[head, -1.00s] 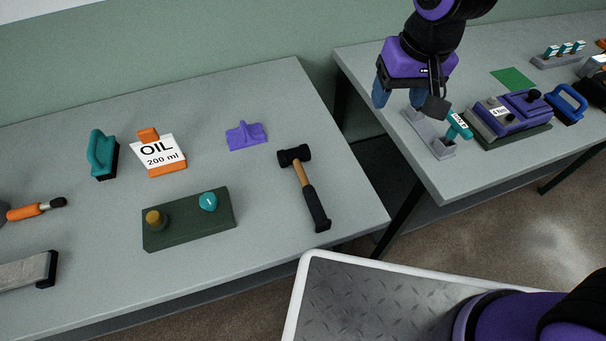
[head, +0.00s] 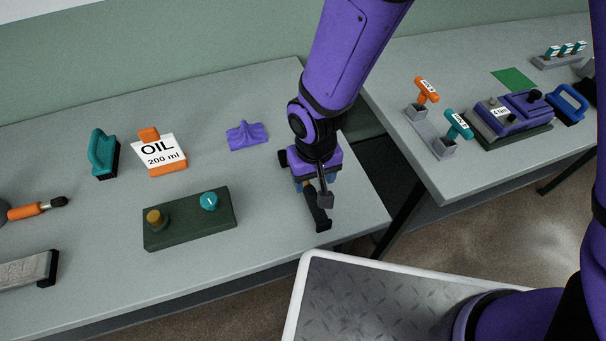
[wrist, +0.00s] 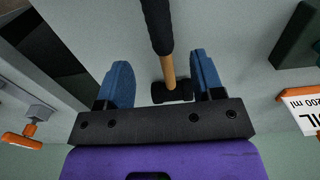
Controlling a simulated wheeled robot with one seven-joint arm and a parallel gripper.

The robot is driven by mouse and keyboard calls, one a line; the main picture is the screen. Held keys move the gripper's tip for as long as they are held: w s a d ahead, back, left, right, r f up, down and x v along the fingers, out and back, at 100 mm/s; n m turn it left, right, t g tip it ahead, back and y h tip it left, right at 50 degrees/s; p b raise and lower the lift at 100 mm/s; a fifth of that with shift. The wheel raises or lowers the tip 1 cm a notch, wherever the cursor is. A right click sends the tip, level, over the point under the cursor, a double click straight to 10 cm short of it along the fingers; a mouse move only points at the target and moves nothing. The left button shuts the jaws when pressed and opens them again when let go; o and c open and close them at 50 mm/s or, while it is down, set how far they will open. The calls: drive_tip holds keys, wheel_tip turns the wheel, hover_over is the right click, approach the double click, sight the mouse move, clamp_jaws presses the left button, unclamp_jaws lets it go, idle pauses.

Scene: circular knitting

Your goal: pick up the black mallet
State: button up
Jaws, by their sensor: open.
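The black mallet (head: 319,212) lies on the left table near its right end, with a black head, a wooden shaft and a black grip. In the head view my gripper (head: 307,188) hangs over it and hides most of the shaft. In the wrist view the mallet's handle (wrist: 157,25) runs between my two blue fingers (wrist: 160,80), which are open and apart on either side. The mallet's head (wrist: 172,91) shows near the gripper's palm. I cannot tell how high the fingers are above the table.
A dark green box with knobs (head: 190,222), a purple piece (head: 246,135), an oil bottle (head: 160,154) and a teal brush (head: 103,154) stand to the left. A gap separates this table from the right table (head: 470,180). The tabletop around the mallet is clear.

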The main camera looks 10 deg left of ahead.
sight(312, 194)
drive_tip(key=shift+s+f, duration=0.15)
drive_tip(key=shift+f, duration=3.55)
clamp_jaws()
drive_tip(key=shift+r, duration=0.1)
